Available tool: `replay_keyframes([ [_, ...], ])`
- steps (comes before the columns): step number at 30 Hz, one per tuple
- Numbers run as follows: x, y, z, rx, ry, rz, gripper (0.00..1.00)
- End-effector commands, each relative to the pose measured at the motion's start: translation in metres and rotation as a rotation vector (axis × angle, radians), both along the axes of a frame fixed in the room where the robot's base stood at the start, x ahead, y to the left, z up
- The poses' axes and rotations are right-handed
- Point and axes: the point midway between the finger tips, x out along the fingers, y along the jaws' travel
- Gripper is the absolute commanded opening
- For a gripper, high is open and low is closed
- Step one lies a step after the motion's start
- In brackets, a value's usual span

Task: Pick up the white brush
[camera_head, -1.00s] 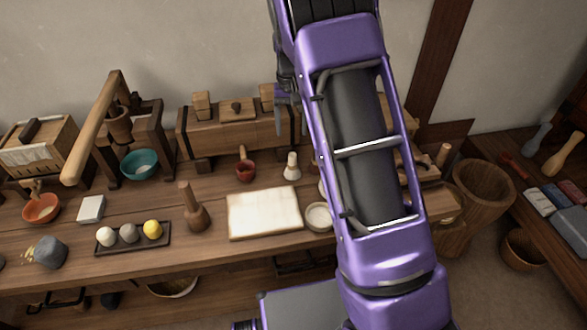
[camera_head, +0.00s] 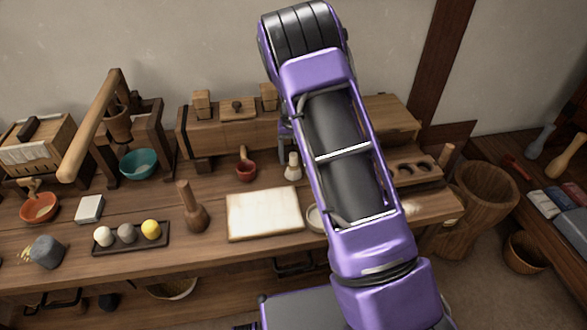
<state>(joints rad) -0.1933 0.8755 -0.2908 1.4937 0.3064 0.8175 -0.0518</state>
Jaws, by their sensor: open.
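My purple arm reaches over the bench, just right of the brush. A narrow part of my gripper (camera_head: 285,143) shows at the arm's left edge, near the top of the brush in the picture. It is open and does not hold the brush. The arm hides most of it, and I cannot tell its exact gap from the brush.
A pale bowl (camera_head: 315,217) is partly behind my arm. A wooden pestle (camera_head: 194,208) and a tray of balls (camera_head: 118,242) stand left. Wooden boxes line the back.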

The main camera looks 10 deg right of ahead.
Motion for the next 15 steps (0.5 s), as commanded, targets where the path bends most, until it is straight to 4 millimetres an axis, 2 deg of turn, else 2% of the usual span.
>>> replay_keyframes([
  [5, 0.0, 0.0, 0.0005, 0.0, 0.0, 0.0, 0.66],
  [15, 0.0, 0.0001, 0.0008, 0.0, 0.0, 0.0, 0.05],
])
